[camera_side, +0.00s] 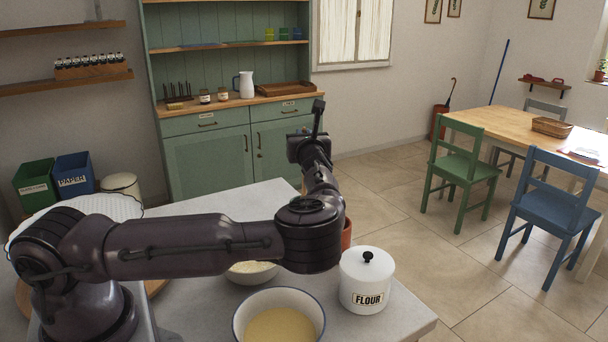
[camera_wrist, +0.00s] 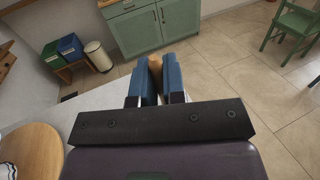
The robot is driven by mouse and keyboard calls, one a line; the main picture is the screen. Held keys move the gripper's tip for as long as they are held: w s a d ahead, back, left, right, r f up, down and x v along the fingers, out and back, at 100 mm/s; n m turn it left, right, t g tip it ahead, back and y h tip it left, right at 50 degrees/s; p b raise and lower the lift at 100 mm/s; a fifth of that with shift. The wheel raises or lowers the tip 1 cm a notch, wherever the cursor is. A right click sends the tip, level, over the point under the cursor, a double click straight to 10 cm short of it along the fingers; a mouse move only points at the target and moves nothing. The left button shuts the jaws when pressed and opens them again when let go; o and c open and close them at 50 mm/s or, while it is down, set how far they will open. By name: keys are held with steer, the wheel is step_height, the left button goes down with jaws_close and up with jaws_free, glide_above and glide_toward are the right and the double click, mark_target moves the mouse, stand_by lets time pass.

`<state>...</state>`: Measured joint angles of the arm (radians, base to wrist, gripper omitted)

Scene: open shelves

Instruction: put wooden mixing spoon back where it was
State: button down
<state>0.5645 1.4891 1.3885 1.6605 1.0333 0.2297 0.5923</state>
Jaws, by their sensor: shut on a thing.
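In the wrist view, the blue fingers of my gripper (camera_wrist: 157,80) are shut on the wooden mixing spoon (camera_wrist: 155,63). Only a short tan end of the spoon shows between the fingertips; the rest is hidden. In the side view my arm hides the fingers and most or all of the spoon. A reddish-orange pot (camera_side: 347,234) shows partly behind my arm on the grey counter; its opening is hidden. I cannot tell how the spoon stands relative to this pot.
A white FLOUR canister (camera_side: 367,283) with a black-knobbed lid stands right of my arm. A bowl of yellow contents (camera_side: 280,320) is at the front, and another bowl (camera_side: 252,272) is partly under my arm. The green cupboard (camera_side: 210,163) is beyond the grey counter (camera_side: 180,318).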

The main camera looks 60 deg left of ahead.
steer(key=shift+f, duration=2.6)
steer(key=c, duration=1.2)
jaws_free()
